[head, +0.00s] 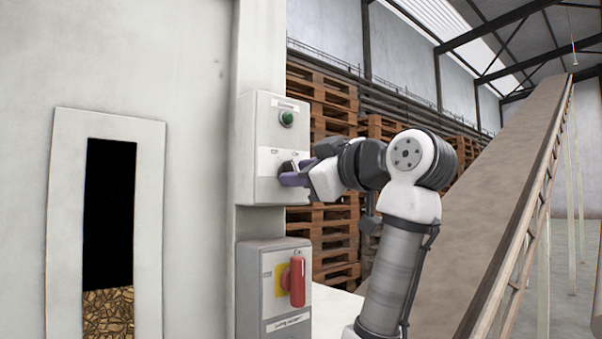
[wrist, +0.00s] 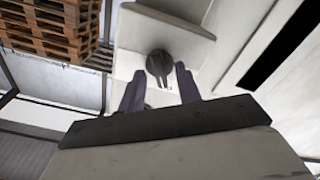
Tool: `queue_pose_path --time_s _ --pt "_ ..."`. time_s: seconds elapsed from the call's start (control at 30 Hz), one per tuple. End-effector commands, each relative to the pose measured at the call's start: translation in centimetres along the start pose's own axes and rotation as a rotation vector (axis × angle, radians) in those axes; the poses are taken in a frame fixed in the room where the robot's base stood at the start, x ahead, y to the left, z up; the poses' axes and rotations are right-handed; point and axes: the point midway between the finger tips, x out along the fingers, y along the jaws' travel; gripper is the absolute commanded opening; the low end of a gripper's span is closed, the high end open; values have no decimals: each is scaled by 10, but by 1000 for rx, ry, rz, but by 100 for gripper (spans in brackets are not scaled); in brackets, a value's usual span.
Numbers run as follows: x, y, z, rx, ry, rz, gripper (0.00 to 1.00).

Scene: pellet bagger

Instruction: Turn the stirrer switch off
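A grey control box (head: 262,135) is fixed to the pale column, with a green button near its top. A label plate (head: 268,160) sits below the button; its words are too small to read. A dark round knob (wrist: 159,64), which appears to be the stirrer switch, is on the box face in the wrist view. In the head view my gripper hides most of it. My gripper (head: 290,177) has purple fingers and is at the box's lower front. In the wrist view its fingers (wrist: 160,76) stand apart on either side of the knob, with small gaps visible.
A lower grey box (head: 261,316) carries a red handle (head: 297,281) on a yellow plate, just below my gripper. A pale panel with a window (head: 108,230) showing pellets is at left. Pallets (head: 330,235) stand behind, and a conveyor (head: 500,190) slopes up at right.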

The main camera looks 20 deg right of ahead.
Motion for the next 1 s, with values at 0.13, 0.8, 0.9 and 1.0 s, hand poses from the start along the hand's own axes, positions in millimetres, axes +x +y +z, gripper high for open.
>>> queue_pose_path --time_s 0.13,0.8,0.9,1.0 --pt "-24 -1 2 -2 2 4 34" --pt "-133 0 0 -1 1 1 34" --pt "-134 0 0 -1 0 0 34" --pt "-134 0 0 -1 0 0 34"
